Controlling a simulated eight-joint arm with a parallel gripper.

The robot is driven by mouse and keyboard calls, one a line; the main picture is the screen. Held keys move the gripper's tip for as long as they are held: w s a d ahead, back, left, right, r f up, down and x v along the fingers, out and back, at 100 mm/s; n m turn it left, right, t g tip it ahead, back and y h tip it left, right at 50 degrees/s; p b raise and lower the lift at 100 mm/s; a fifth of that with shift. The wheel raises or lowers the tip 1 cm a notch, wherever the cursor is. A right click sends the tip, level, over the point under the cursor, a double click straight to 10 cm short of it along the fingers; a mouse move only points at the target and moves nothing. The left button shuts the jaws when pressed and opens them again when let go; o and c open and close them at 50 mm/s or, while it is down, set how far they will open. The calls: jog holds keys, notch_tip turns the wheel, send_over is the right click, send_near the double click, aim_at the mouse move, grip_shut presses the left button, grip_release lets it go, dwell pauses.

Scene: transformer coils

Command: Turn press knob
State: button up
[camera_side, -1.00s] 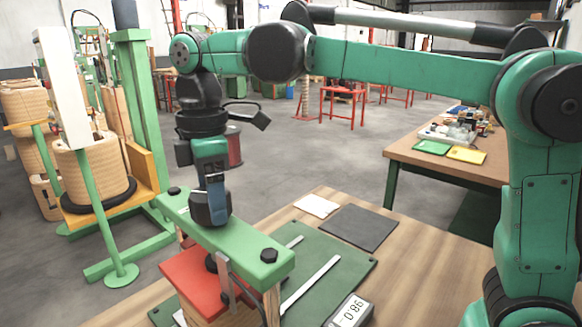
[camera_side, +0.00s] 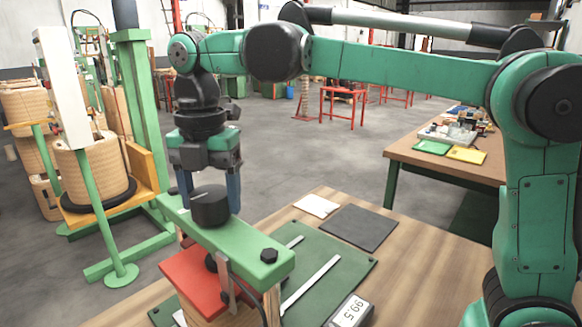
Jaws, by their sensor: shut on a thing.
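The press knob (camera_side: 210,206) is a dark round cap with a pale line on its top. It sits on the green crossbar (camera_side: 240,245) of a small press in the camera_side view. My gripper (camera_side: 208,194) points down over the knob, with one blue finger on each side of it. It is shut on the knob. Under the crossbar is a red plate (camera_side: 195,275) on a wooden block. The display (camera_side: 349,312) at the front reads about 99.5.
The press stands on a green mat (camera_side: 312,262) on a wooden table (camera_side: 420,262). A dark grey pad (camera_side: 358,228) and a pale sheet (camera_side: 316,205) lie behind it. Large coils (camera_side: 92,172) on a green frame stand at the left. A second table (camera_side: 465,160) holds small items.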

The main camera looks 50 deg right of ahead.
aim_at(208, 192)
jog(key=n, duration=0.6)
jog(key=shift+a, duration=0.1)
jog(key=n, duration=0.6)
jog(key=shift+n, duration=0.3)
dwell(0.3)
jog(key=o, duration=1.3)
jog(key=shift+r, duration=0.1)
jog(key=shift+r, duration=2.75)
